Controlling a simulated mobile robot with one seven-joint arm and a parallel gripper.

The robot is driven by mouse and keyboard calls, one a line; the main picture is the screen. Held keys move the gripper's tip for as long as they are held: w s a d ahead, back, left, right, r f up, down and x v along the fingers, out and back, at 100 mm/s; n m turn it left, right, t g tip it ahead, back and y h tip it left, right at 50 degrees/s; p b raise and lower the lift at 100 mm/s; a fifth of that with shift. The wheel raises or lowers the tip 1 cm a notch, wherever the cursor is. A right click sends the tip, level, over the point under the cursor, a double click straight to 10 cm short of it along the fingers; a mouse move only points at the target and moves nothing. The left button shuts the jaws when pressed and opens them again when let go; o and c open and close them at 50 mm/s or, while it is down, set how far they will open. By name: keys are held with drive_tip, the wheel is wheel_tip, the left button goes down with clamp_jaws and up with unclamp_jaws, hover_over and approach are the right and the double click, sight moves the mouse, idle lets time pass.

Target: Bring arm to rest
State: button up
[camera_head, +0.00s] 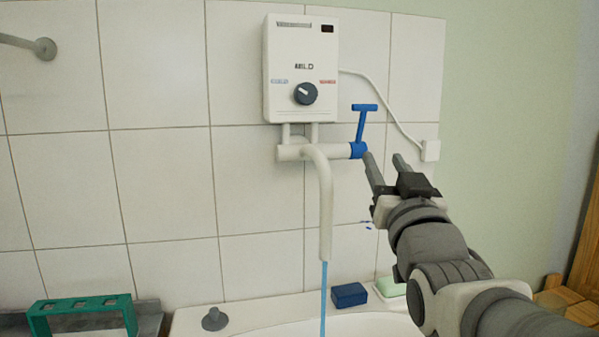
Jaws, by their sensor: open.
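My gripper (385,160) is open and empty, at the end of my grey and white arm, which reaches in from the lower right. Its fingers point up toward the wall. The left fingertip appears close to the blue valve with a T-shaped handle (361,125); I cannot tell whether they touch. The valve sits on the right end of the white pipe under a white water heater (301,65). A thin blue stream of water (323,295) runs down from the white spout (325,210).
A white basin (270,328) stands below the spout. A dark blue block (349,295) and a pale green bar (389,288) lie on its rim, with a grey stopper (214,319) at left. A green rack (82,312) stands at lower left. A white cable runs to a wall box (430,150).

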drive_tip(key=s+f+g, duration=0.2)
drive_tip(key=f+g, duration=0.2)
drive_tip(key=f, duration=0.3)
drive_tip(key=s+f+g, duration=0.3)
drive_tip(key=f+g, duration=0.1)
drive_tip(key=f, duration=0.3)
drive_tip(key=s+f+g, duration=0.7)
drive_tip(key=s+f, duration=0.3)
drive_tip(key=s, duration=0.2)
wheel_tip(320, 180, up, 21)
drive_tip(key=s+n+g+p, duration=0.1)
drive_tip(key=p, duration=2)
drive_tip(key=shift+s+a+f+p, duration=0.2)
drive_tip(key=shift+s+a+p, duration=0.05)
drive_tip(key=shift+s+p, duration=0.1)
